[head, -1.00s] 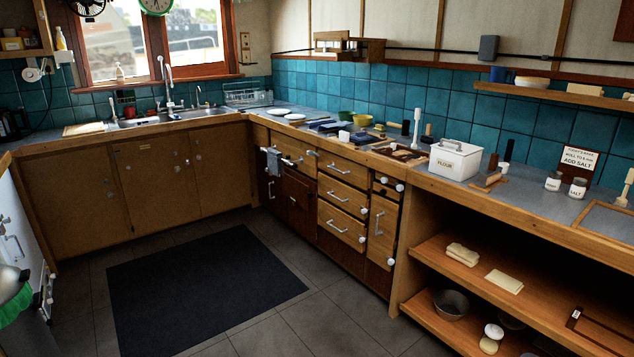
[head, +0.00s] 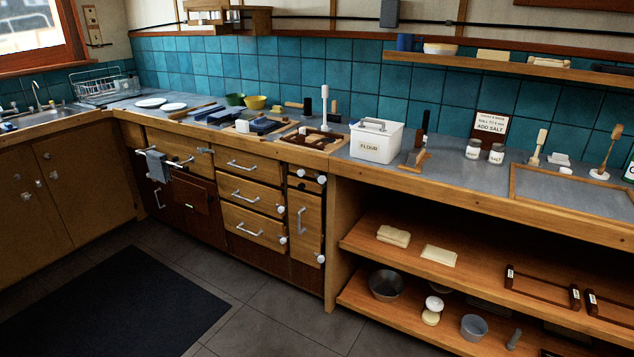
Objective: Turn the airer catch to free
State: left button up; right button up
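I cannot make out an airer or its catch for certain in the head view. A grey cloth (head: 157,166) hangs at a rail on the front of the wooden cabinets, left of the drawers. Whether that rail has a catch is too small to tell. Neither of my grippers is in view.
A counter (head: 226,147) runs along the tiled wall, with a white flour box (head: 376,148), jars and tools on it. Open shelves (head: 480,275) below hold folded cloths and bowls. A dark mat (head: 120,310) lies on the floor at left. A sink (head: 45,117) is at far left.

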aim_at(322, 180)
jog(key=i+j+z, duration=0.15)
jog(key=z, duration=0.15)
jog(key=i+j+z, duration=0.1)
jog(key=z, duration=0.25)
jog(key=i+j+z, duration=0.1)
jog(key=j, duration=0.25)
jog(key=i+j, duration=0.2)
jog(key=j, duration=0.15)
jog(key=i+j+z, duration=0.15)
jog(key=j, duration=0.2)
jog(key=i+j, duration=0.15)
jog(key=j, duration=0.25)
jog(key=i+j+z, duration=0.15)
jog(key=j, duration=0.25)
jog(key=i+j, duration=0.1)
jog(key=j, duration=0.25)
jog(key=z, duration=0.05)
